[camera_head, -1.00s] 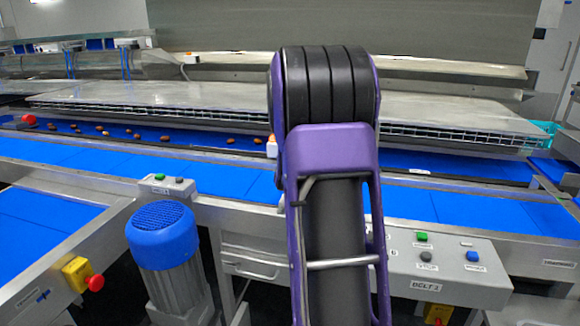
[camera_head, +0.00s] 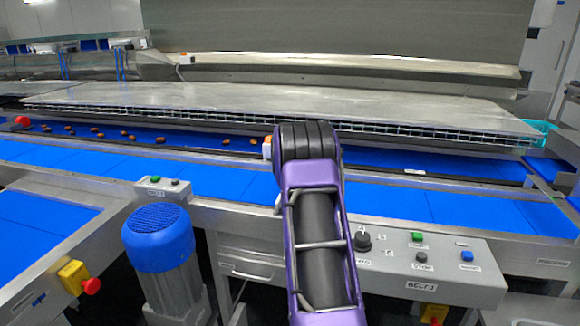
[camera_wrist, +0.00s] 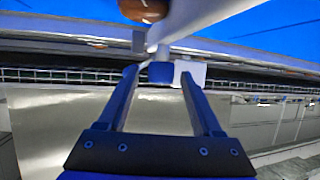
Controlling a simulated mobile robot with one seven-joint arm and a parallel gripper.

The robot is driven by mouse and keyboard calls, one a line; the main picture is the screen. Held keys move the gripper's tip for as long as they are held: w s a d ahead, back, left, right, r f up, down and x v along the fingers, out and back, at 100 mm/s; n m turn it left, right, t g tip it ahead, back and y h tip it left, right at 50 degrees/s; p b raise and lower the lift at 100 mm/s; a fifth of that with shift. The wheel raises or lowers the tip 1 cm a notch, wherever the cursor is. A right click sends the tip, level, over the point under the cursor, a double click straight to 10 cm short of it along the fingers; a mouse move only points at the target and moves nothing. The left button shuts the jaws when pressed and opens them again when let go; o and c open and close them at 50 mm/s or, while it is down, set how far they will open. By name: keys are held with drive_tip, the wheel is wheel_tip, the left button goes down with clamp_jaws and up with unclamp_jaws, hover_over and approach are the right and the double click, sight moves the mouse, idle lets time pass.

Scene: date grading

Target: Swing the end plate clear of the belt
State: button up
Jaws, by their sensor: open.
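In the wrist view my gripper (camera_wrist: 159,73) is open, its two fingers apart. A small blue block (camera_wrist: 160,73) shows between the fingertips, and a pale block (camera_wrist: 190,72) is by the right fingertip. I cannot tell whether either touches a finger. A pale bar (camera_wrist: 205,22) runs from above the blue block to the upper right, across the blue belt (camera_wrist: 275,22); it may be the end plate, but I cannot be sure. In the head view my arm hides the gripper. A small white and orange piece (camera_head: 267,148) shows just left of my arm.
Several brown dates (camera_head: 131,138) lie on the rear belt; one date (camera_wrist: 145,9) is large at the wrist view's top. A long metal cover (camera_head: 270,100) overhangs this belt. A control box (camera_head: 440,270) and a blue-capped motor (camera_head: 158,238) stand in front.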

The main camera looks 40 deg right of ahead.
drive_tip(key=shift+w+d+f, duration=0.15)
drive_tip(key=shift+w, duration=0.1)
clamp_jaws()
idle(0.3)
idle(1.0)
